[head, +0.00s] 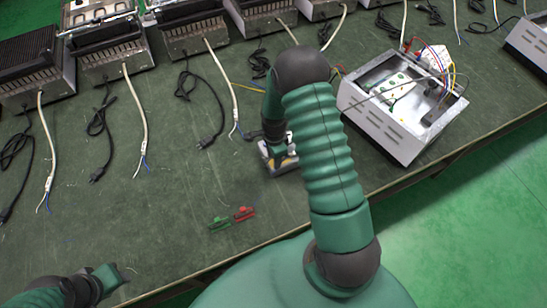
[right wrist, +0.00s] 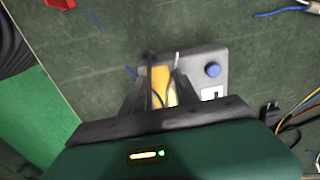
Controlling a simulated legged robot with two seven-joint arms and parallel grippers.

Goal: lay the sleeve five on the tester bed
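A small grey tester (head: 278,160) with a yellow panel lies on the green bench, partly hidden by my right arm. In the right wrist view the tester (right wrist: 209,65) shows a blue knob and a black switch beside the yellow bed (right wrist: 160,78). My right gripper (right wrist: 164,75) points down over this bed. A blue wire and a small white tip show around its fingers; whether they grip anything is unclear. Several white sleeved leads with bare blue ends, such as this one (head: 220,80), lie in a row; none shows a readable number. My left gripper (head: 118,278) is low at the left, apart from them.
Metal heater units (head: 105,45) line the bench's back, with black plug cords (head: 210,110) between the leads. An opened metal box (head: 395,125) with wires stands at the right. Green and red clips (head: 243,213) lie near the front edge. Bench left of the clips is clear.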

